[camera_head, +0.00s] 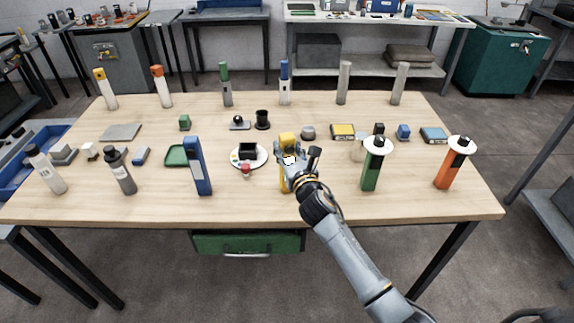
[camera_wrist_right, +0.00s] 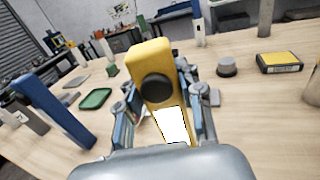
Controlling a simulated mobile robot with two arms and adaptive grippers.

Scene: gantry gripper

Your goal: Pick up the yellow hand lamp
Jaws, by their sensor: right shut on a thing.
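The yellow hand lamp (camera_head: 286,139) stands near the middle of the wooden table, towards its front. It also shows in the right wrist view (camera_wrist_right: 150,62), with a dark round knob and a bright white panel on the near face. My right gripper (camera_head: 290,162) is shut on the yellow hand lamp, with one finger on each side of it in the wrist view. The gripper hides part of the lamp in the head view. The lamp looks roughly upright; I cannot tell whether its base touches the table. My left gripper is not in view.
A blue hand lamp (camera_head: 198,168) stands left of the gripper, with a white plate (camera_head: 262,163) holding small items between them. A green lamp (camera_head: 371,168) and an orange lamp (camera_head: 449,169) with white discs stand to the right. Several upright tools line the back. Front table edge is clear.

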